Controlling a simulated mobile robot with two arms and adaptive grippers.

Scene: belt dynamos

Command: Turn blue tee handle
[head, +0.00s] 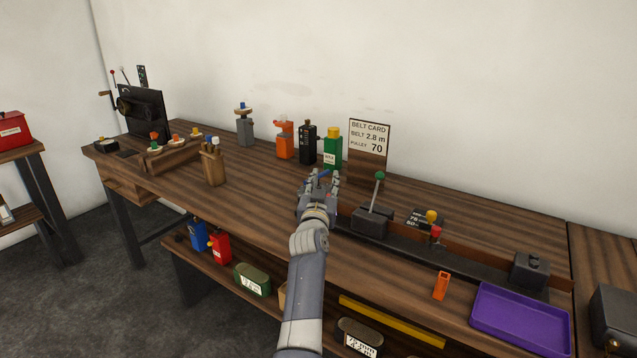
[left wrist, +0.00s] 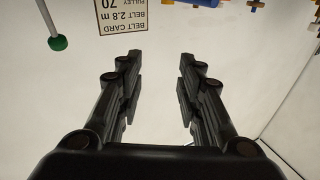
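My left gripper (head: 320,182) reaches in over the middle of the bench, beside the grey lever base. A small blue piece (head: 324,174), likely the blue tee handle, shows at its fingers; the hand hides most of it, and I cannot tell whether they touch. In the left wrist view the same gripper (left wrist: 150,75) has its fingers apart, with only pale wall between them. That view is upside down; a bit of blue (left wrist: 207,2) is cut off at its top edge, and I cannot tell if it is the handle. My right gripper is not in view.
A green-knobbed lever (head: 378,190) stands just right of the hand. Behind are the belt card (head: 369,139), a green bottle (head: 332,149), a black bottle (head: 307,145) and an orange bottle (head: 285,141). A purple tray (head: 520,318) lies at front right. Bare bench lies left of the hand.

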